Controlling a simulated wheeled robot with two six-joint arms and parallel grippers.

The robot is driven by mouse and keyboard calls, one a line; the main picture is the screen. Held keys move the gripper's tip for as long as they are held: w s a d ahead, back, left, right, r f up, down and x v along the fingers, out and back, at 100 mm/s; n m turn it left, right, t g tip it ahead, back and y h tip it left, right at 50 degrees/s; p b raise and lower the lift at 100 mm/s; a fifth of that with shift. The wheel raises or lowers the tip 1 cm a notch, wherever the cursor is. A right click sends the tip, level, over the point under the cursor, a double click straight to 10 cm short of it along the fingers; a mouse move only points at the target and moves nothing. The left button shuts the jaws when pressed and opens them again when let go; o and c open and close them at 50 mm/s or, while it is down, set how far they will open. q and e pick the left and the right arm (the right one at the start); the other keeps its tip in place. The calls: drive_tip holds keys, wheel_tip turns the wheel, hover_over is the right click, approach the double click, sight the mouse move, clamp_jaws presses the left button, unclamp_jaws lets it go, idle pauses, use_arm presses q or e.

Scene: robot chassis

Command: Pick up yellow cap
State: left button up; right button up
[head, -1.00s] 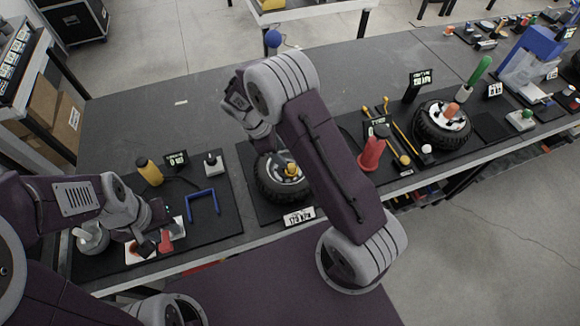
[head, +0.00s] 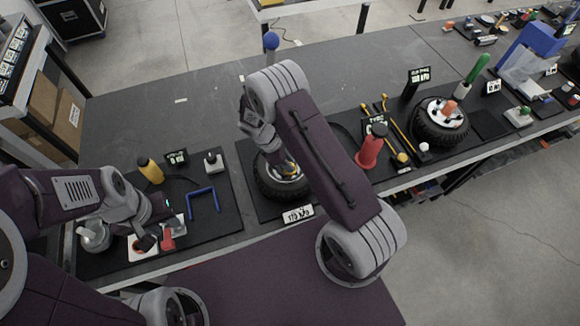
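The yellow cap (head: 290,169) shows as a small patch at the hub of the left wheel (head: 268,188), which lies on a black mat. My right gripper (head: 287,165) is down at the hub, at the cap. My own wrist and arm hide most of its fingers and part of the cap, so I cannot tell whether it grips it. My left gripper (head: 156,242) is low over the left mat beside a red piece (head: 168,240). Its fingers are too small and dark to read.
A yellow bottle (head: 151,170), a blue U-shaped handle (head: 203,200) and a small grey block (head: 213,162) are on the left mat. A red cone-like piece (head: 370,150) and another wheel (head: 437,125) are right of my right arm. The back left tabletop is clear.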

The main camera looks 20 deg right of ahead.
clamp_jaws()
drive_tip(key=shift+w+r, duration=0.1)
drive_tip(key=shift+r, duration=0.2)
drive_tip(key=r, duration=0.2)
drive_tip(key=r+b, duration=0.1)
drive_tip(key=shift+s+d+r, duration=0.1)
drive_tip(key=shift+s+r, duration=0.3)
drive_tip(key=s+d+r+b, duration=0.2)
drive_tip(key=s+r, duration=0.4)
drive_tip(key=s, duration=0.4)
drive_tip(key=shift+s+d+r, duration=0.3)
drive_tip(key=shift+d, duration=0.15)
